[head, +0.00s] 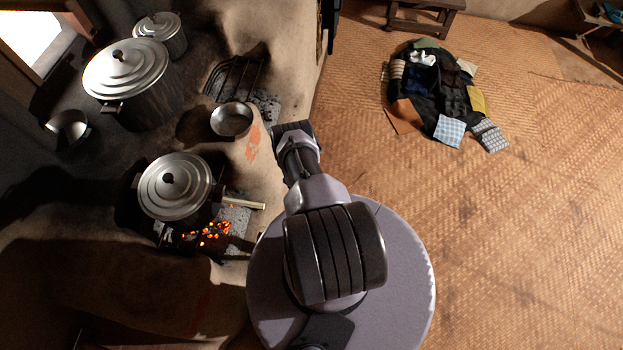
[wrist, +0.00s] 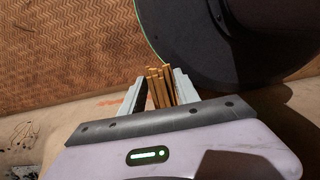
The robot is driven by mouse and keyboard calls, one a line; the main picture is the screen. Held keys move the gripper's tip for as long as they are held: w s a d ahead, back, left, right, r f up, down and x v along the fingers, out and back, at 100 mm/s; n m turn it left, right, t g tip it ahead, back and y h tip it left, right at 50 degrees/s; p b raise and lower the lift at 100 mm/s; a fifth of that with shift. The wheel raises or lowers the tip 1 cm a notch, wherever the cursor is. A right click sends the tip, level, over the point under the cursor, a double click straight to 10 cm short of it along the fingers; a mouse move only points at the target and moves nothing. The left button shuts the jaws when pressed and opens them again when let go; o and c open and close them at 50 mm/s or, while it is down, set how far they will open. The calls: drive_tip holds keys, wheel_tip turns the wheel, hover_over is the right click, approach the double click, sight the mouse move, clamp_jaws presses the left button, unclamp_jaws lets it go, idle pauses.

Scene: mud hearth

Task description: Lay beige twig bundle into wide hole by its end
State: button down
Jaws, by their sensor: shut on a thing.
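My gripper (wrist: 158,90) is shut on the beige twig bundle (wrist: 161,74), several straight yellow-brown sticks that stick out past the fingertips in the wrist view. In the head view the gripper and bundle are not visible; my own arm reaches toward the hearth. Two openings show on the hearth: one with glowing embers (head: 212,235) below a lidded pot, and one with a dark grate and grey ash (head: 265,103) farther back. I cannot tell which is the wide hole. A pale stick (head: 243,204) juts out beside the ember opening.
A lidded pot (head: 175,187) stands over the embers. A small metal bowl (head: 231,120) sits on the hearth edge near my arm. A patchwork heap (head: 437,90) lies on the otherwise mostly clear woven floor (head: 530,220).

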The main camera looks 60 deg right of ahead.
drive_tip(key=w+a+b, duration=0.1)
drive_tip(key=w, duration=0.4)
drive_tip(key=w+a+f+b, duration=0.1)
drive_tip(key=w+a, duration=0.1)
drive_tip(key=w, duration=0.2)
drive_tip(key=w+a+b, duration=0.2)
drive_tip(key=w, duration=0.3)
drive_tip(key=shift+w+a+f, duration=0.1)
drive_tip(key=shift+w+f, duration=0.15)
drive_tip(key=shift+w, duration=0.05)
drive_tip(key=shift+w+a+f+b, duration=0.1)
drive_tip(key=shift+w+f+b, duration=0.15)
drive_tip(key=shift+f+b, duration=0.3)
drive_tip(key=shift+w+a+f+b, duration=0.1)
drive_tip(key=shift+w+f+b, duration=0.15)
drive_tip(key=shift+f+b, duration=0.25)
drive_tip(key=shift+w+a+f, duration=0.2)
drive_tip(key=shift+w+f, duration=0.1)
drive_tip(key=shift+w, duration=0.15)
drive_tip(key=c, duration=0.8)
unclamp_jaws()
wheel_tip(320, 180, up, 17)
drive_tip(key=p, duration=0.8)
drive_tip(key=shift+s+r, duration=0.1)
drive_tip(key=shift+r, duration=0.1)
